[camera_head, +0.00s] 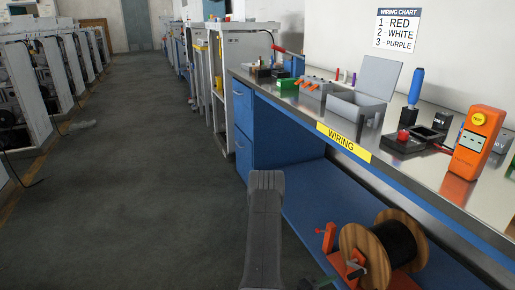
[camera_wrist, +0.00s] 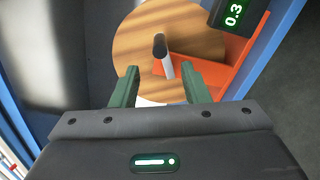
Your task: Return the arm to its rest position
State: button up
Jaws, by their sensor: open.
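In the wrist view, my gripper (camera_wrist: 160,70) is open, its two dark green fingers spread apart. Nothing is held between them. Whether the fingers touch the spool I cannot tell. In the head view, a grey link of my arm (camera_head: 265,230) reaches down in front of the bench, left of the spool (camera_head: 358,238).
The spool's orange stand (camera_wrist: 250,62) is close on the right in the wrist view, under a display reading 0.3 (camera_wrist: 234,14). The blue lower shelf (camera_head: 325,210) sits below the wiring bench (camera_head: 310,120). Open floor (camera_head: 130,190) lies left. An orange tester (camera_head: 477,140) stands on the bench.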

aim_at(350, 278)
jog(key=v, duration=0.6)
jog(key=b+x, duration=0.2)
jog(key=x, duration=1.2)
jog(key=shift+d, duration=0.15)
jog(key=shift+s+f+m, duration=0.25)
jog(key=shift+f+m, duration=0.4)
jog(key=shift+m, duration=0.35)
